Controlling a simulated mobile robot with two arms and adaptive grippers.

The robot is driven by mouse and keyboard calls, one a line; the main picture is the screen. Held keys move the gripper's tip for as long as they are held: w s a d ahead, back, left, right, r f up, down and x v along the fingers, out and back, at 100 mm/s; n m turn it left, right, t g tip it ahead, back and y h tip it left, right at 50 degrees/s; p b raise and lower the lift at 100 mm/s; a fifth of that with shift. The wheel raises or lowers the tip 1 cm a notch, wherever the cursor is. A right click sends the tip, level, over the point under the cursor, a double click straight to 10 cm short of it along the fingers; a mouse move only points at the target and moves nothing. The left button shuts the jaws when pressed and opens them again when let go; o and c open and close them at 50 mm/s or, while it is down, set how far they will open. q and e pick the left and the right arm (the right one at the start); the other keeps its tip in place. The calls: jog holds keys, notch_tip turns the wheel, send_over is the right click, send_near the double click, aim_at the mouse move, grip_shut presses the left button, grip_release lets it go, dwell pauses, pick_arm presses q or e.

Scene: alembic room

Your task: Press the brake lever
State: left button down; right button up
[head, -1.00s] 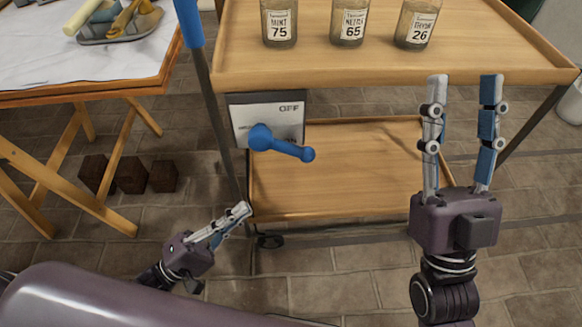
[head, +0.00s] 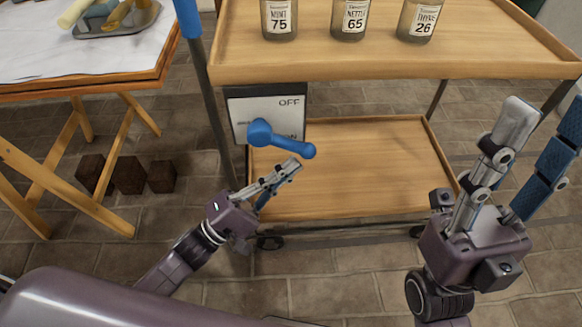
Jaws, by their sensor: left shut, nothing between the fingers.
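The brake lever (head: 285,141) is blue, with a round hub at its left and a knob at its right end. It sits in front of a white plate (head: 245,110) marked OFF at the top, with lower lettering partly hidden by the lever. The lever slopes slightly down to the right. My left gripper (head: 297,163) is shut and empty, its tips just below the lever's knob; I cannot tell if they touch. My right gripper (head: 545,120) is open and empty at the right, its fingers pointing up, apart from the lever.
The wooden cart has a top shelf (head: 400,62) with three labelled jars and an empty lower shelf (head: 360,185). A blue-gripped post (head: 190,18) stands at its left. A marble-topped table (head: 60,55) with a tray is at the left. Dark blocks (head: 130,175) lie on the floor.

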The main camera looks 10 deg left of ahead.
pick_arm(q)
jog(key=shift+w+d+r, duration=0.15)
jog(key=shift+w+d, duration=0.1)
jog(key=shift+d, duration=0.05)
dwell(0.4)
